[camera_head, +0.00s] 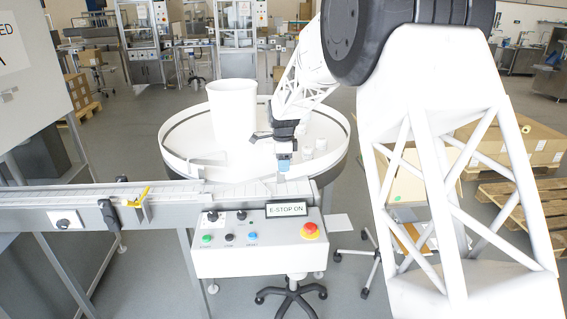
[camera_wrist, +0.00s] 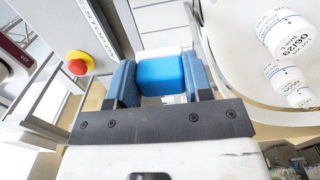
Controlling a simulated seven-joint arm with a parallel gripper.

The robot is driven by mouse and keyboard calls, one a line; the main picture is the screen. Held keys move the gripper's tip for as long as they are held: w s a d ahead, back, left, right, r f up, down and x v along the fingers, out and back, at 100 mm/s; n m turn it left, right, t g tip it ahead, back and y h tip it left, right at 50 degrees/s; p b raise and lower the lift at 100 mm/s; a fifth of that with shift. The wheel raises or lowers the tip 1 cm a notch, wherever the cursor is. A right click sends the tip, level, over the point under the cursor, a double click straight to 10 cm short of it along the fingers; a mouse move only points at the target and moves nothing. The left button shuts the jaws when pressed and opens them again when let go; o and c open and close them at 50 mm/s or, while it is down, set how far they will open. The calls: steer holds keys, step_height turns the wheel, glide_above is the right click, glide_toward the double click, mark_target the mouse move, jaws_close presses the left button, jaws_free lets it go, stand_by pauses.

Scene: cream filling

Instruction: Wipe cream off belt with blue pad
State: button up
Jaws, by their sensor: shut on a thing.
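My gripper (camera_wrist: 160,82) is shut on the blue pad (camera_wrist: 160,72), which sits between its two blue-grey fingers in the wrist view. The pad has a white layer on its far side. In the head view my gripper (camera_head: 284,150) points down with the blue pad (camera_head: 284,166) at its tip, over the right end of the belt (camera_head: 170,193). I cannot tell whether the pad touches the belt. Cream on the belt is too small or too pale to make out.
A round turntable (camera_head: 176,150) stands behind the belt, with a tall white cylinder (camera_head: 233,115) and small white jars (camera_head: 320,145) on it. A control box (camera_head: 240,258) with a red emergency stop (camera_head: 309,230) and an E-STOP ON sign (camera_head: 286,209) stands in front. A yellow-edged bracket (camera_head: 139,198) crosses the belt at left.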

glide_above(283, 189)
steer(key=shift+f, duration=2.85)
steer(key=shift+d+f, duration=0.45)
steer(key=shift+f, duration=0.35)
steer(key=shift+c, duration=0.2)
steer(key=shift+d+f, duration=0.25)
steer(key=shift+d, duration=2.3)
steer(key=shift+a+f, duration=0.1)
steer(key=shift+a, duration=0.2)
steer(key=shift+a+r, duration=0.2)
steer(key=shift+a, duration=0.15)
steer(key=shift+a+f, duration=0.2)
steer(key=shift+a, duration=1.25)
steer(key=shift+a+r, duration=0.25)
steer(key=shift+a, duration=0.65)
steer(key=shift+r, duration=3.85)
